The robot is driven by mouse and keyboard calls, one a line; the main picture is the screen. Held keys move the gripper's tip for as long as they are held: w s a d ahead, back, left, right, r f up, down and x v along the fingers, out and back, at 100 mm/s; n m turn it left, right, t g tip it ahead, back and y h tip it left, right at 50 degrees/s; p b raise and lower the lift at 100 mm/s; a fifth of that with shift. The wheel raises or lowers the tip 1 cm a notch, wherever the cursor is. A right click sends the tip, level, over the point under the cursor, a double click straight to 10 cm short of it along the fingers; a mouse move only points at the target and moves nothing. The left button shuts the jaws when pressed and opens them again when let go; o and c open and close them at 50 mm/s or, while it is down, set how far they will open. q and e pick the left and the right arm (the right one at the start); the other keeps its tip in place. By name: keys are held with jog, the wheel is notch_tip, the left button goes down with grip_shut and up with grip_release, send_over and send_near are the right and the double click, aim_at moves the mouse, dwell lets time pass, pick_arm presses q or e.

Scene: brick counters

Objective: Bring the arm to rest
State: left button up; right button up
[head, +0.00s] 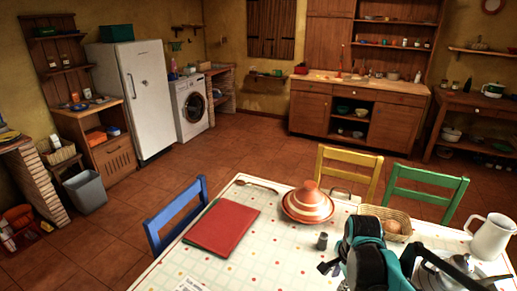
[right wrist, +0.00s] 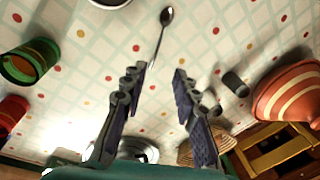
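My right arm, teal and black, reaches over the table (head: 265,258) from the lower right in the head view. Its gripper (right wrist: 158,72) shows in the right wrist view with two dark fingers spread apart and nothing between them. The tabletop lies beyond the fingertips, and a metal spoon (right wrist: 165,30) lies on it just past them. In the head view the fingers are small and partly hidden by the wrist. My left arm and gripper are not in view.
A striped tagine (head: 307,205), red folder (head: 222,227), dark shaker (head: 322,241), basket (head: 398,233) and white jug (head: 491,238) stand on the table. Green (right wrist: 20,65) and red (right wrist: 10,112) cups show in the wrist view. Blue (head: 176,216), yellow and green chairs surround the table.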

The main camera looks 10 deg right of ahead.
jog(key=s+a+r+n+t, duration=0.3)
jog(key=s+a+n, duration=0.6)
jog(key=n, duration=0.8)
jog(key=shift+a+r+n+t, duration=0.15)
jog(key=shift+a+n+t, duration=0.15)
jog(key=shift+a+t, duration=0.65)
jog(key=shift+s+d, duration=0.1)
jog(key=shift+d, duration=0.15)
